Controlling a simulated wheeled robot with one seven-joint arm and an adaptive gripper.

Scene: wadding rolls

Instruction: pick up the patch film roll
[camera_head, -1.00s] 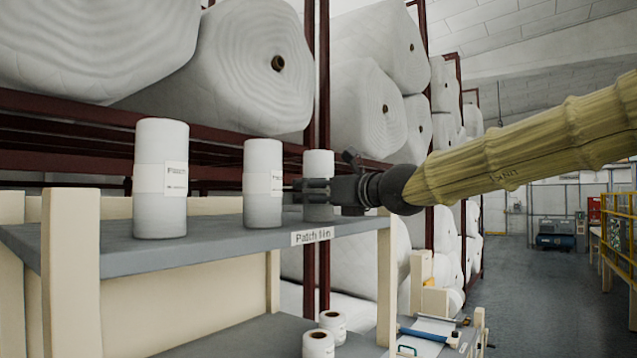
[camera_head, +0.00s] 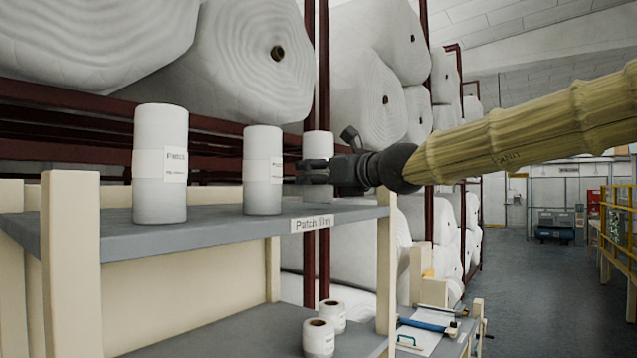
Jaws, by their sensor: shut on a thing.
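Three white patch film rolls stand in a row at the upper shelf, above a "Patch film" label (camera_head: 311,224) on its front edge. The left roll (camera_head: 160,150) and the middle roll (camera_head: 262,160) stand upright on the shelf, each with a paper label. My gripper (camera_head: 312,171) is shut around the right roll (camera_head: 318,146), which is upright and smaller in view. The gripper hides its middle, and I cannot clearly see whether its bottom clears the shelf.
The grey upper shelf (camera_head: 210,228) has cream posts (camera_head: 70,270). Two small rolls (camera_head: 318,337) stand on the lower shelf. Big wadding rolls (camera_head: 250,60) fill the dark red rack behind. A bench with a blue-handled tool (camera_head: 425,325) is at lower right; open floor (camera_head: 540,300) lies beyond.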

